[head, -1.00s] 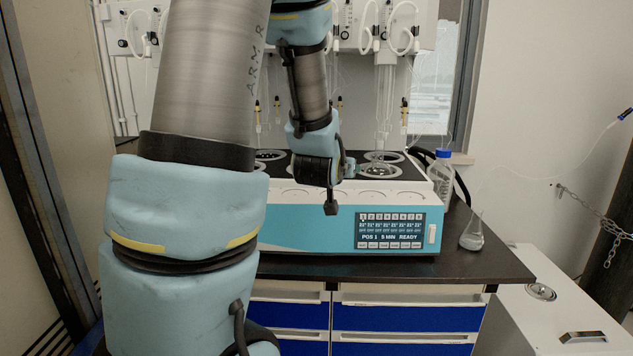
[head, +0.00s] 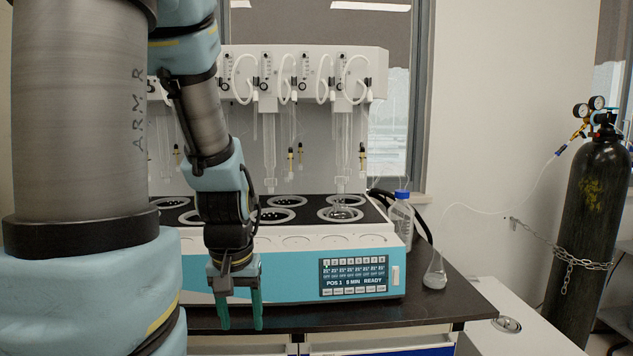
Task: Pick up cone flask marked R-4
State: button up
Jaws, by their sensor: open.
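The multi distiller (head: 290,275) has several ringed wells and hanging glass tubes. A blue-capped bottle (head: 401,215) stands at its right end, near the flask. A thin tube runs above the flask. A chained black gas cylinder (head: 590,230) stands far right.

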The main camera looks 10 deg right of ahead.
aim_at(434, 277)
jog(key=l+u, duration=0.15)
jog(key=u, duration=0.3)
jog(key=l+u, duration=0.15)
jog(key=u, duration=0.3)
jog(key=k+l+u, duration=0.1)
jog(key=u, duration=0.35)
jog(key=k+l+u, duration=0.7)
jog(key=k, duration=0.25)
jog(key=k+l+u, duration=0.35)
jog(key=k, duration=0.2)
jog(key=k+l, duration=0.15)
jog(key=k, duration=0.4)
jog(key=k+l, duration=0.1)
jog(key=k, duration=0.45)
